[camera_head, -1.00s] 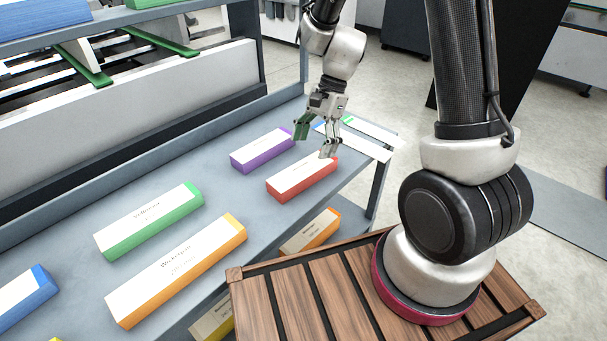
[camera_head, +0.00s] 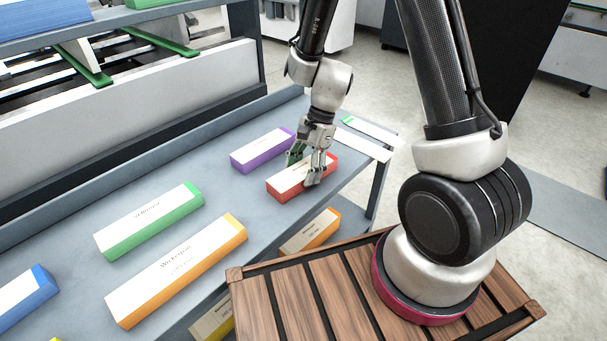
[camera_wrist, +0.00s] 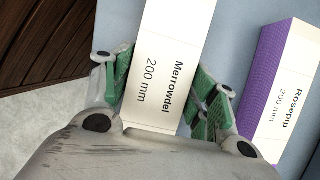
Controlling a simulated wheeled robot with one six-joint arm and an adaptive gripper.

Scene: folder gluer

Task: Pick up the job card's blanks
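The red-ended stack of blanks (camera_head: 285,184) lies on the grey shelf; in the wrist view its white top (camera_wrist: 165,55) reads "Merrowdel 200 mm". My gripper (camera_head: 306,166) is over this stack, its green-padded fingers open, one on each side of it in the wrist view (camera_wrist: 168,90). Whether the pads touch it I cannot tell. The purple stack (camera_head: 262,151) lies beside it and reads "Rosepip 200 mm" in the wrist view (camera_wrist: 284,95). A green stack (camera_head: 150,222) and an orange stack (camera_head: 178,270), reading "Wickenjun", lie nearer. No readable job card shows.
A blue stack (camera_head: 26,298) lies at the lower left. White pieces (camera_head: 362,145), one green-ended, lie at the shelf's far end. More stacks (camera_head: 310,232) sit on a lower level. A machine with a white panel (camera_head: 130,92) stands behind the shelf.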

